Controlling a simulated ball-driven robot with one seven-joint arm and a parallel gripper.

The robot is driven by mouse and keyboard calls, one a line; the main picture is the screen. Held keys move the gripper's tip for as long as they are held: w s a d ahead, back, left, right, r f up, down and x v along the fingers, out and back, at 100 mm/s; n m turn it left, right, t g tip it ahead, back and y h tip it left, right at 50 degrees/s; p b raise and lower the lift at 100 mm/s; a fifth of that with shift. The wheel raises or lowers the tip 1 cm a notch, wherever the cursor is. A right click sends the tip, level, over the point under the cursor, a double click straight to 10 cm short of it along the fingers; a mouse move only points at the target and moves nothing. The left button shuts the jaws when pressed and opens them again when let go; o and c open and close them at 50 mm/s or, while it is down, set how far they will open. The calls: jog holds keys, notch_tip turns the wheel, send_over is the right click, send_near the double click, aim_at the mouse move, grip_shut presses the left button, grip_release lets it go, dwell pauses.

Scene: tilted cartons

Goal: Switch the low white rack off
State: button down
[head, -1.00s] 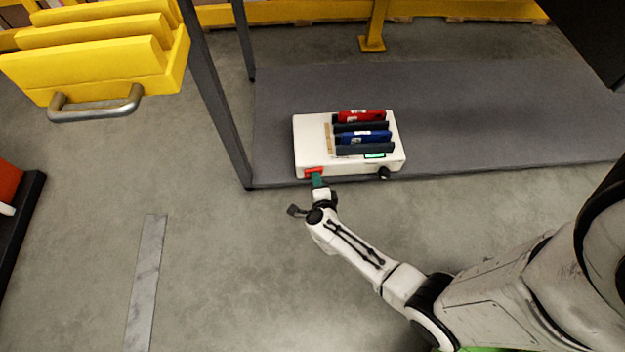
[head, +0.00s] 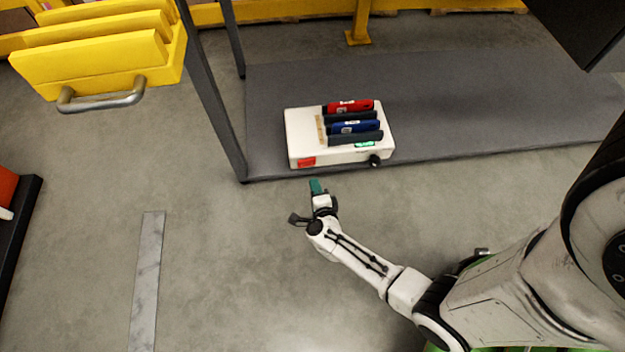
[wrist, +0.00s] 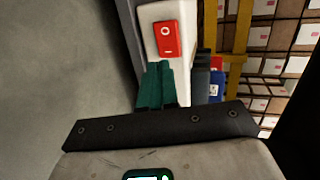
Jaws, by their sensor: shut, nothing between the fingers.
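The low white rack (head: 301,136) sits on the grey shelf near its front edge, holding red, blue and dark slabs. It also shows in the wrist view (wrist: 154,14). On its front is a red rocker switch (head: 306,162), which shows large in the wrist view (wrist: 166,40) with a ring mark and a bar mark. Which side is pressed I cannot tell. A green lit display (head: 365,144) and a black knob (head: 375,160) are at the front right. My gripper (head: 316,186), with teal fingers also in the wrist view (wrist: 156,84), is shut and empty, in front of the switch and apart from it.
The grey shelf (head: 450,110) has a dark upright post (head: 215,90) left of the rack. A yellow carton holder with a metal handle (head: 100,98) stands at the upper left.

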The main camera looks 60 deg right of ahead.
jog(key=p+v, duration=0.2)
jog(key=v, duration=0.5)
jog(key=shift+s+p, duration=0.3)
